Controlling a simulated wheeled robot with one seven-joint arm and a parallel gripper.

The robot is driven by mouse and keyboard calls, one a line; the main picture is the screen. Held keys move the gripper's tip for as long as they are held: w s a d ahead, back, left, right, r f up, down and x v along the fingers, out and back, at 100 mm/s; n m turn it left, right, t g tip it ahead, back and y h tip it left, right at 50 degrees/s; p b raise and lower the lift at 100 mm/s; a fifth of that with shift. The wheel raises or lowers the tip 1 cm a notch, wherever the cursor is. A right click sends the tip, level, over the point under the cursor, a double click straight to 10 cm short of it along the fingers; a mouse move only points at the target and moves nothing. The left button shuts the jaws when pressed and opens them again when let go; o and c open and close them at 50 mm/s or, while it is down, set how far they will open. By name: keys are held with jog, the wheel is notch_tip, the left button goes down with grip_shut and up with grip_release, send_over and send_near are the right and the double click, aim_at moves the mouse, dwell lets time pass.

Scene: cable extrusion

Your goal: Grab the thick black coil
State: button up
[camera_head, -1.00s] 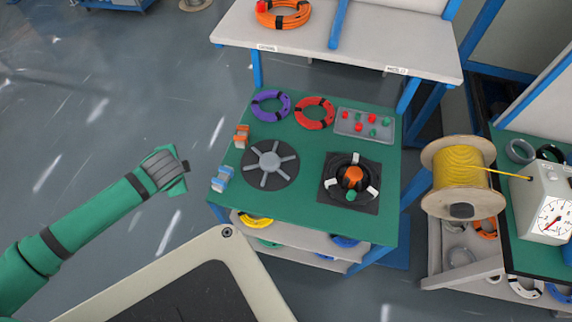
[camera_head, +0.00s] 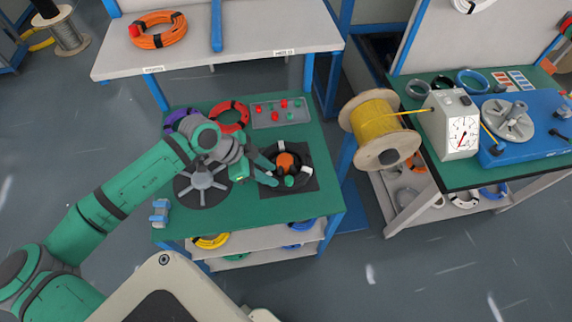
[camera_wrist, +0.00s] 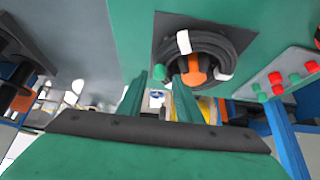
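The thick black coil (camera_head: 301,163) lies on a black square plate (camera_head: 311,184) at the right of the green tabletop, around an orange-topped hub (camera_head: 285,163). White ties show on the coil. The coil also shows in the wrist view (camera_wrist: 233,46), with white ties and the orange piece in its middle. My gripper (camera_head: 275,175) reaches in from the left, its fingers by the coil's left side. In the wrist view its two green fingers (camera_wrist: 170,78) are apart with nothing seen between them. Whether they touch the coil, I cannot tell.
A grey spoked disc (camera_head: 203,187) lies left of the coil, partly under my arm. Behind are a red coil (camera_head: 231,116), a purple coil (camera_head: 176,121) and a button box (camera_head: 279,113). A yellow cable spool (camera_head: 377,128) stands to the right.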

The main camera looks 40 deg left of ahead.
aim_at(285, 180)
jog(key=x, duration=0.4)
jog(key=shift+a, duration=0.1)
jog(key=shift+x, duration=2.55)
jog(key=shift+w+r, duration=0.1)
grip_shut()
